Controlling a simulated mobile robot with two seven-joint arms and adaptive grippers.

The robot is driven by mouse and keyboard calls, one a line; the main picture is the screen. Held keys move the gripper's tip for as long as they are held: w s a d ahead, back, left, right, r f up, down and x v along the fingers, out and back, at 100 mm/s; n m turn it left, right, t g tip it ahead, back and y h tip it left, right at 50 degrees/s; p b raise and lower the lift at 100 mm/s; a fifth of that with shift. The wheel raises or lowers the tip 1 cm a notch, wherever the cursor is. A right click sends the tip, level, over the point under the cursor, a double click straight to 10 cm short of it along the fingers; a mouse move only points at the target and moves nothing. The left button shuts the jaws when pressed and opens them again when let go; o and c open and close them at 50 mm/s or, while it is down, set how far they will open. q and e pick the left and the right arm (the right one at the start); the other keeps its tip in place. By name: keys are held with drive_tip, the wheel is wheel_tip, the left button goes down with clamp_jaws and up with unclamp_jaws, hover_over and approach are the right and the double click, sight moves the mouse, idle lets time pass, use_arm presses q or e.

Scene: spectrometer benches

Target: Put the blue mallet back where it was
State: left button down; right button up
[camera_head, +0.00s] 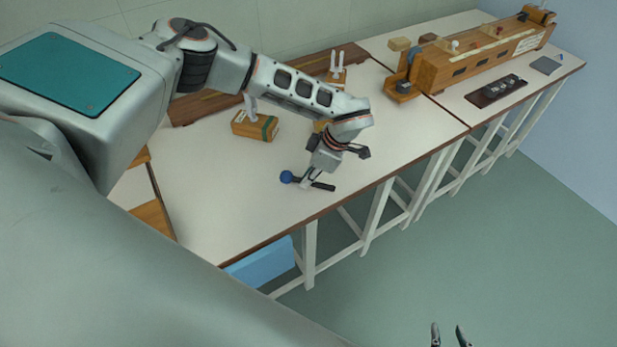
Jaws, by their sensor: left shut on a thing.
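The blue mallet has a round blue head (287,177) and a dark handle (324,187). It is low over or on the front part of the white bench top (225,200); I cannot tell whether it touches the surface. My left gripper (309,181) points down and is shut on the mallet between the head and the handle end. The fingers hide part of the mallet. My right gripper (448,336) shows only its two fingertips at the bottom edge, apart and empty, over the floor.
A wooden block with a green band (255,126) stands behind the mallet. A peg stand (337,76) is at the back. A long wooden instrument (490,50) and a dark tray (496,91) are on the right bench. A blue bin (262,263) is under the front edge.

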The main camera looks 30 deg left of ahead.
use_arm(q)
drive_tip(key=shift+f, duration=0.15)
drive_tip(key=c, duration=2.1)
unclamp_jaws()
drive_tip(key=shift+r, duration=0.35)
drive_tip(key=v, duration=1.1)
drive_tip(key=shift+d+r, duration=0.2)
drive_tip(key=shift+r, duration=0.15)
drive_tip(key=shift+s, duration=0.1)
